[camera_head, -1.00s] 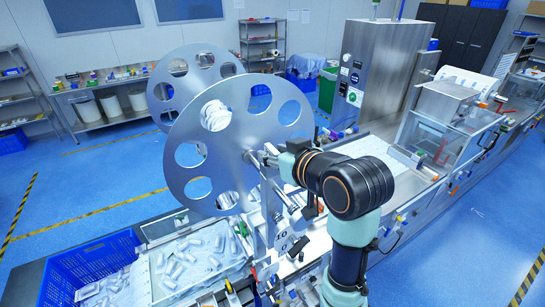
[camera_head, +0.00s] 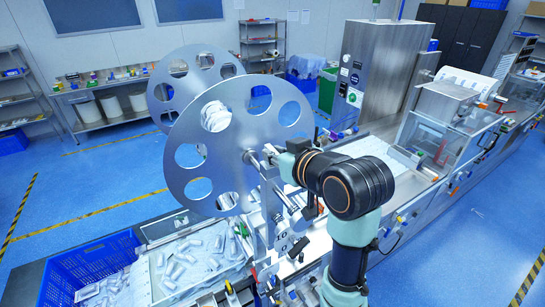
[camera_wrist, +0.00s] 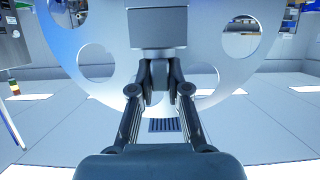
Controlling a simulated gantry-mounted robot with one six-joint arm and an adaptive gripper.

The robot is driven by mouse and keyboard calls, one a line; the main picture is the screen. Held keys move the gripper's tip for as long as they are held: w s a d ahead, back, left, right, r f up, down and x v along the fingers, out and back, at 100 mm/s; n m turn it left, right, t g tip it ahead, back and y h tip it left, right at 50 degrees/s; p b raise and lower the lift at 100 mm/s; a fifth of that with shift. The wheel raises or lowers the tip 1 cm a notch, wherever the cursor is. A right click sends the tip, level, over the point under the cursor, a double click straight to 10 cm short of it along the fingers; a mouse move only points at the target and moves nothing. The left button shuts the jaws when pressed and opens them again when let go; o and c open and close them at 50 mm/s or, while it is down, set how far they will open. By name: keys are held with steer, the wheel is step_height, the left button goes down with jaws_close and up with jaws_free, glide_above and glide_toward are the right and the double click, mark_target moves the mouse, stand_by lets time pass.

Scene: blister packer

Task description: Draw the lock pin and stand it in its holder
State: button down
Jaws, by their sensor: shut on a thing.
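My gripper (camera_head: 270,154) is at the hub of the large front reel disc (camera_head: 215,115), on its right side. In the wrist view my gripper (camera_wrist: 158,78) has its fingers closed together at a grey block-like piece (camera_wrist: 157,28) in front of the disc. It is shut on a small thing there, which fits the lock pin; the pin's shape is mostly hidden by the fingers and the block. I cannot tell whether the pin is still seated. I cannot make out the pin's holder in either view.
A second reel disc (camera_head: 165,90) stands behind the first. Below are a bin of clear packs (camera_head: 150,275) and a blue crate (camera_head: 62,275). The machine line with a steel cabinet (camera_head: 372,75) runs to the right. Open blue floor lies at left.

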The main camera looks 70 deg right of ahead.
steer(key=shift+r, duration=0.65)
steer(key=shift+r, duration=1.85)
steer(key=shift+f, duration=0.1)
